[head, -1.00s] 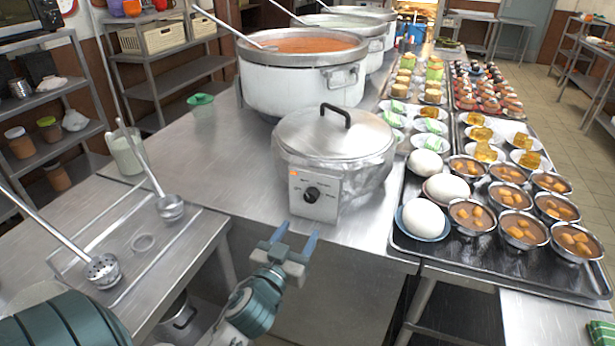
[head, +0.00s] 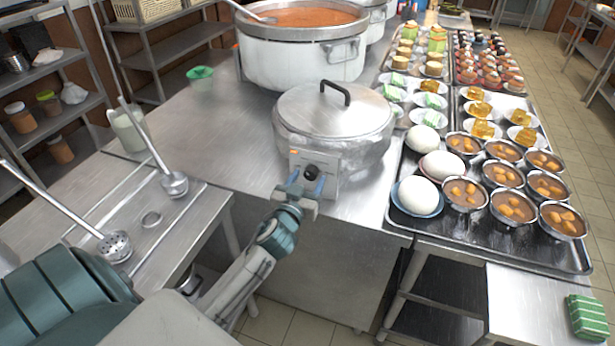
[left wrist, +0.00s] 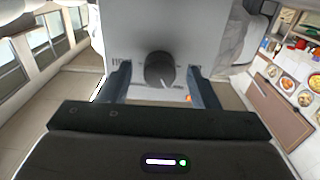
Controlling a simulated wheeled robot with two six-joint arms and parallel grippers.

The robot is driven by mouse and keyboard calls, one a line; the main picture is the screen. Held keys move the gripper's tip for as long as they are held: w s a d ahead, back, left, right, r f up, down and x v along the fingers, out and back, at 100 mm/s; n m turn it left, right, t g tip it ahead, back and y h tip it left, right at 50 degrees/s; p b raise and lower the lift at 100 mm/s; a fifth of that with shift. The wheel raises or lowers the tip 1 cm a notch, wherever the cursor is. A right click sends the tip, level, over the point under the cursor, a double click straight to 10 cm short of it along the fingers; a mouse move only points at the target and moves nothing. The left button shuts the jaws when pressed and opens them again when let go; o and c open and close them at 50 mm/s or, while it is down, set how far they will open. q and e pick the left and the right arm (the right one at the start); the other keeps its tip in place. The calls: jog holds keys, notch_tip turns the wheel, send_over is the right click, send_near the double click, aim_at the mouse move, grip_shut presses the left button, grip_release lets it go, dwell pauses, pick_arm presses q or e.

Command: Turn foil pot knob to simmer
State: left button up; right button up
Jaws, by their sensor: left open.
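The foil-wrapped pot (head: 333,125) with a flat steel lid and black handle stands at the front of the steel counter. Its pale control panel (head: 327,187) faces me and carries a round black knob (head: 311,173) and an orange light. My left gripper (head: 307,185) is open in front of the panel, its two blue fingers on either side of the knob in the head view. In the left wrist view the knob (left wrist: 159,70) shows between the spread fingertips, with a pale mark on its lower right. Contact cannot be told. My right gripper is not in view.
A big white stockpot (head: 301,60) of orange-red food stands behind. A green-lidded cup (head: 201,78) stands on the counter.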

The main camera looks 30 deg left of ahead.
pick_arm(q)
jog(key=shift+w, duration=0.2)
jog(key=c, duration=1)
